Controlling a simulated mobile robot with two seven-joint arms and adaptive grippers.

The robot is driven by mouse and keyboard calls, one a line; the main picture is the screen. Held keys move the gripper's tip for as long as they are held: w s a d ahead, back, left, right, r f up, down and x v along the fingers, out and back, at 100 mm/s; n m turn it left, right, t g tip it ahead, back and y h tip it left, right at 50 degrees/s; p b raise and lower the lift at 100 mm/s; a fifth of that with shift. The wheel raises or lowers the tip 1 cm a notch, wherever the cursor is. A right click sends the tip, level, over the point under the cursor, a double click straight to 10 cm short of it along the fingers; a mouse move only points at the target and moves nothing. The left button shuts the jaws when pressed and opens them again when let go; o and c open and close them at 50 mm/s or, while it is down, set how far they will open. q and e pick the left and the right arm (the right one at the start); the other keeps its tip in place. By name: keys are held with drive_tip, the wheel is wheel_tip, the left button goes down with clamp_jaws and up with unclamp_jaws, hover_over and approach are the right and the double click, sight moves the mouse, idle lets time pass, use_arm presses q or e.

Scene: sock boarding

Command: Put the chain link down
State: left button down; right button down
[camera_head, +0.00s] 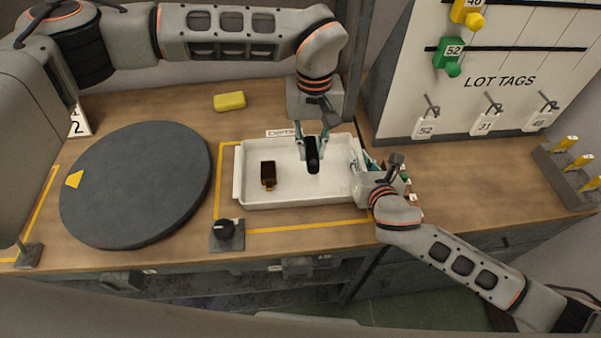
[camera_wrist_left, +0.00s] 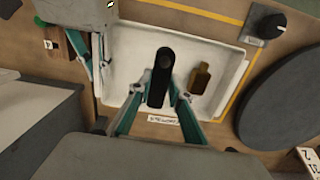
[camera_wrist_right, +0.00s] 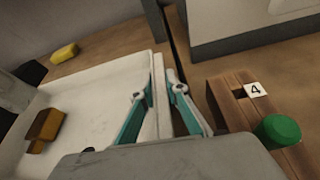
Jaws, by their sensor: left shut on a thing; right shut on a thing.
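A black elongated piece (camera_head: 313,155) is held by my left gripper (camera_head: 312,142) above the white tray (camera_head: 290,203). It looks rounded at the end and also shows between the fingers in the left wrist view (camera_wrist_left: 158,80). I cannot tell from its shape whether it is the chain link. A brown piece with a narrower neck (camera_head: 268,172) lies on the tray floor, left of the left gripper. My right gripper (camera_wrist_right: 158,88) is shut on the tray's right side wall, with one finger on each side. The right fingertips are partly hidden in the head view.
A grey round turntable (camera_head: 135,185) stands left of the tray, with a black knob (camera_head: 226,229) in front. A yellow block (camera_head: 229,101) lies behind. A wooden rack with a green cap (camera_wrist_right: 277,131) stands close right of the tray. A tag board (camera_head: 480,75) stands behind right.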

sight(313, 183)
use_arm(q)
drive_tip(key=shift+d+f, duration=0.3)
drive_tip(key=shift+f, duration=0.05)
wheel_tip(313, 183, down, 9)
drive_tip(key=shift+f, duration=0.2)
drive_tip(key=c, duration=1.8)
unclamp_jaws()
drive_tip(key=shift+f, duration=0.15)
drive_tip(key=shift+c, duration=0.2)
drive_tip(key=r, duration=1.2)
drive_tip(key=shift+w+r, duration=0.15)
drive_tip(key=shift+w, duration=0.05)
